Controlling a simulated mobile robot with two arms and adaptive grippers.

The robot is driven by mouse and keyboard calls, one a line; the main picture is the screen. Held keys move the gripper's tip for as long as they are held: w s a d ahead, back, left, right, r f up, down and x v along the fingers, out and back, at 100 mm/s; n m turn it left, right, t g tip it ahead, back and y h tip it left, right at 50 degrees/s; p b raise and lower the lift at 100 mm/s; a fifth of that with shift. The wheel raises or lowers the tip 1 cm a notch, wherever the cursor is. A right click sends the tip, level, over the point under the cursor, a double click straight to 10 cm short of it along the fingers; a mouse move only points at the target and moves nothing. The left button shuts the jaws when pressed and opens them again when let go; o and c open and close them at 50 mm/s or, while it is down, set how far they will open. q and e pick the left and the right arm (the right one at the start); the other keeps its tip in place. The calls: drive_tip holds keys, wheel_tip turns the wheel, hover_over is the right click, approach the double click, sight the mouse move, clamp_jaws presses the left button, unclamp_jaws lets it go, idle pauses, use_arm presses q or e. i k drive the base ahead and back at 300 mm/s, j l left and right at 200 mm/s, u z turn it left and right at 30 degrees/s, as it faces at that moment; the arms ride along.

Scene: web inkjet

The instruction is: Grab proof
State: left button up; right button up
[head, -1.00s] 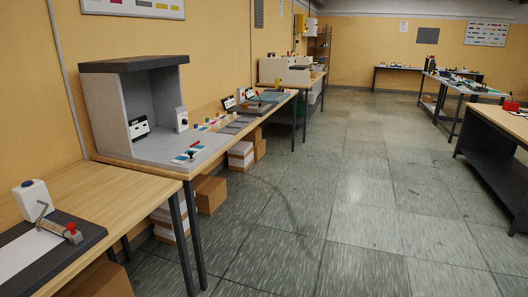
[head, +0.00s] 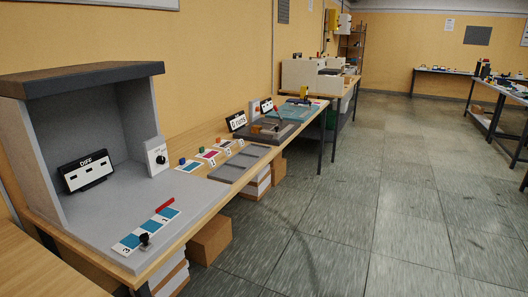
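A white strip with teal patches and the marks 3 and 1 (head: 128,241) lies on the grey floor of the viewing booth, near its front edge. A small black-knobbed object (head: 145,239) stands on it, and a red bar (head: 165,206) lies at its far end. Farther along the bench, several small cards with coloured patches (head: 188,167) lie in a row, each with a small block by it. No label tells me which of these is the proof. Neither of my grippers is in view.
The grey booth (head: 18,150) holds a black DIFF sign (head: 86,172) and a white dial box (head: 156,157). Grey trays (head: 238,166) and a teal mat (head: 300,111) lie farther along. A cardboard box (head: 210,240) sits under the bench. The tiled floor (head: 345,210) at right is clear.

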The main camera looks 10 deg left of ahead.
sight(187, 167)
drive_tip(key=i+u, duration=0.3)
drive_tip(key=i, duration=0.15)
drive_tip(key=i+l+u, duration=0.25)
drive_tip(key=i, duration=0.15)
drive_tip(key=i+l+u, duration=0.3)
drive_tip(key=i, duration=0.15)
